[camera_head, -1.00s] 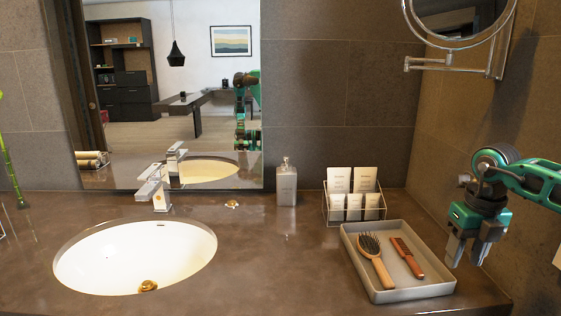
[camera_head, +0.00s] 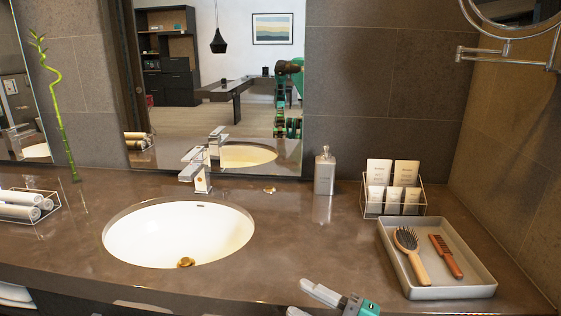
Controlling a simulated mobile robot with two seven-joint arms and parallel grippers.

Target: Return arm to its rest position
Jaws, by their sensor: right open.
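My right gripper (camera_head: 305,298) shows at the bottom edge, right of centre. Its pale fingers point left and are apart, with nothing seen between them. A green part of it shows behind the fingers, and the rest is cut off by the frame. It is in front of the counter's front edge, clear of the grey tray (camera_head: 463,292). In the tray lie a wooden hairbrush (camera_head: 411,254) and a reddish-brown comb (camera_head: 446,256). My left gripper is not in view.
A white sink (camera_head: 178,235) with a chrome faucet (camera_head: 196,172) is set in the brown counter (camera_head: 315,245). A soap dispenser (camera_head: 324,172) and a wire rack of tubes (camera_head: 394,190) stand at the back. Rolled towels (camera_head: 22,205) are at left. Counter between sink and tray is clear.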

